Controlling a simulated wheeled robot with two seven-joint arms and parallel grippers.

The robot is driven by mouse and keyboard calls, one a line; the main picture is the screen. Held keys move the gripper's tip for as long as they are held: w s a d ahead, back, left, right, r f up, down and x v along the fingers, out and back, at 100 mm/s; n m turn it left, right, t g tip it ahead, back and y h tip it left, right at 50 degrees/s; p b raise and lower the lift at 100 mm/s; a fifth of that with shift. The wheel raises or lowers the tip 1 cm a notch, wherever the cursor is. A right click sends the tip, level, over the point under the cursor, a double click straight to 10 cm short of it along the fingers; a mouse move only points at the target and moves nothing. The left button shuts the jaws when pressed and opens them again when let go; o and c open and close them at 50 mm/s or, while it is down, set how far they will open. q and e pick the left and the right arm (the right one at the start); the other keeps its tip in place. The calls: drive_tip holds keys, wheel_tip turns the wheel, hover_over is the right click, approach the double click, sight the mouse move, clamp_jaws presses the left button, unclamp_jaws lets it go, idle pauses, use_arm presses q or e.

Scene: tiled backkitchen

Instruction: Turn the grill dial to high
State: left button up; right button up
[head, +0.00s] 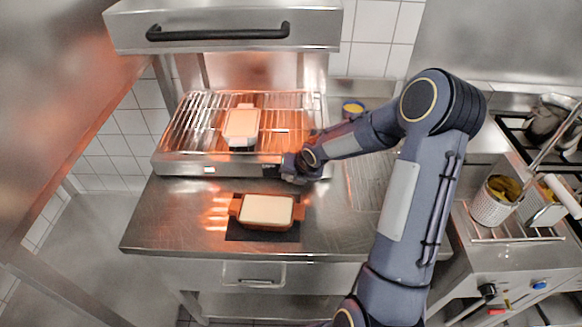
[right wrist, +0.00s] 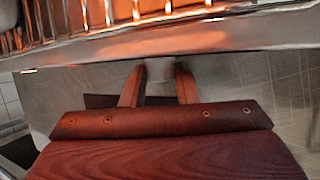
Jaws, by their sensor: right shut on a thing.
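The grill (head: 185,162) is a steel salamander with a wire rack and a front panel carrying a small lit display. My right gripper (head: 288,172) is at the right part of this front panel, where it covers the dial in the head view. In the right wrist view the two fingers of my right gripper (right wrist: 159,85) stand on either side of a pale grey piece, the grill dial (right wrist: 159,72), just below the panel edge. The gripper is shut on it. The dial's pointer and markings cannot be read. My left gripper is not in view.
A dish with pale contents (head: 240,126) sits on the rack, glowing orange. Another dish (head: 267,210) lies on a dark mat on the steel counter (head: 160,225). The grill hood (head: 225,32) with a black handle hangs above. Fryer baskets (head: 495,207) stand at right.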

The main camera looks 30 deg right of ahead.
drive_tip(key=shift+s+d+t+y+p, duration=0.15)
drive_tip(key=shift+t+y+p, duration=0.35)
drive_tip(key=shift+y+p, duration=0.5)
drive_tip(key=o, duration=1)
drive_tip(key=shift+f, duration=0.1)
drive_tip(key=shift+c, duration=0.2)
drive_tip(key=v, duration=0.7)
drive_tip(key=shift+s+r, duration=0.2)
drive_tip(key=shift+r, duration=0.15)
